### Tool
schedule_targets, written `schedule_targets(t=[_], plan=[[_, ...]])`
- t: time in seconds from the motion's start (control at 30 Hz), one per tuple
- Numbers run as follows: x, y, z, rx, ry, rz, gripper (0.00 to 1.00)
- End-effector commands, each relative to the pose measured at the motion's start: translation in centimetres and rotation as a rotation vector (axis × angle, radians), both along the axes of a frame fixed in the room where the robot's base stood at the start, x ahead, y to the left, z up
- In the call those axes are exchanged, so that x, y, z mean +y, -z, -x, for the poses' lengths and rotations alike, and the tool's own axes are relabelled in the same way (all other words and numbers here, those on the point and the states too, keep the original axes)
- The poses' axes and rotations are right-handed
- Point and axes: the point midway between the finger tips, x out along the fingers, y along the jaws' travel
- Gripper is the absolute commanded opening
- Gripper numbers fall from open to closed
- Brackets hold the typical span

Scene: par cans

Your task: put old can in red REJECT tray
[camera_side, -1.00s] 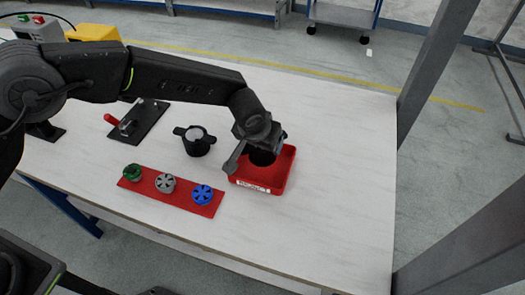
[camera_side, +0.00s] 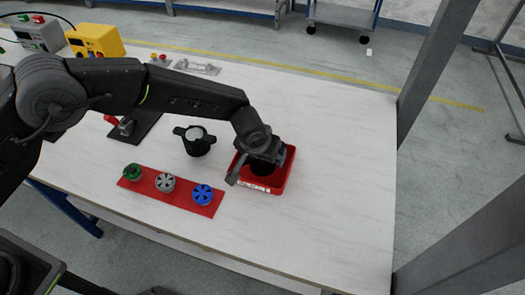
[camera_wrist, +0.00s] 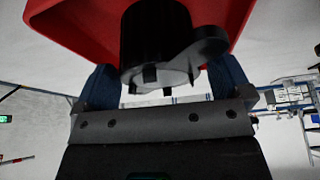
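The black can (camera_wrist: 150,38) sits between the two blue fingers of my gripper (camera_wrist: 164,85) in the wrist view. It has a side lug and a grey end face, and my gripper appears shut on it. In the side view my gripper (camera_side: 260,158) points down over the red tray (camera_side: 284,180). The dark can (camera_side: 262,169) shows below it, inside the tray's outline. Whether it touches the tray floor is hidden. The tray has a white label on its front wall, and its red underside or wall (camera_wrist: 75,25) fills the top of the wrist view.
A black two-lugged holder (camera_side: 198,146) with a grey top stands left of the tray. A red strip (camera_side: 183,196) carries green, grey and blue round parts in front. A black plate with a red-handled clamp (camera_side: 122,125) lies farther left. The table is clear right of the tray.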

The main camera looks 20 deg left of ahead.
Motion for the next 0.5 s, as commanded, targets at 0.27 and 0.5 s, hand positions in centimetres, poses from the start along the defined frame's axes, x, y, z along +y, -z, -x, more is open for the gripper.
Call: schedule_targets(t=[0.27, 0.5], plan=[[0.0, -0.1, 0.0, 0.0, 0.0, 0.0, 1.0], [0.1, -2.9, 1.0, -0.002, 0.0, 0.001, 1.0]])
